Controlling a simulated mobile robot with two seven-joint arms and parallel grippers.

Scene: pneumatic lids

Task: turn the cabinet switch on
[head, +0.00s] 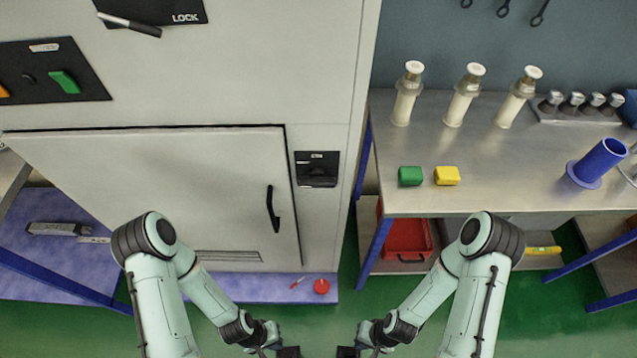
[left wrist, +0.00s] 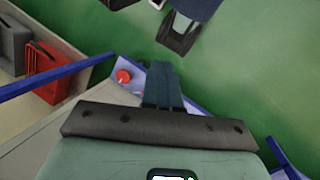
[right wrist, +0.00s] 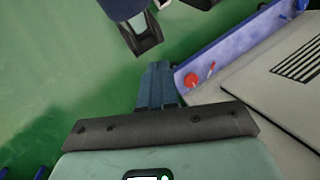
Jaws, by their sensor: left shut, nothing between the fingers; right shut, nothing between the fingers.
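The grey cabinet (head: 150,185) fills the left of the head view, its door closed with a black vertical handle (head: 272,209). Right of the door is a small black labelled switch box (head: 317,169); its setting is too small to tell. A black panel (head: 95,86) at the upper left carries a green control (head: 64,82) and an orange one (head: 4,91). My left gripper (head: 288,352) and right gripper (head: 347,352) are low at the bottom edge, well below the controls. Both are shut and empty, also in the left wrist view (left wrist: 162,85) and right wrist view (right wrist: 155,85).
A black LOCK plate (head: 188,18) with a black-and-white lever (head: 128,23) is at the cabinet's top. The right workbench (head: 480,200) holds white cylinders, a green block (head: 410,176), a yellow block (head: 447,176) and a blue tube (head: 600,162).

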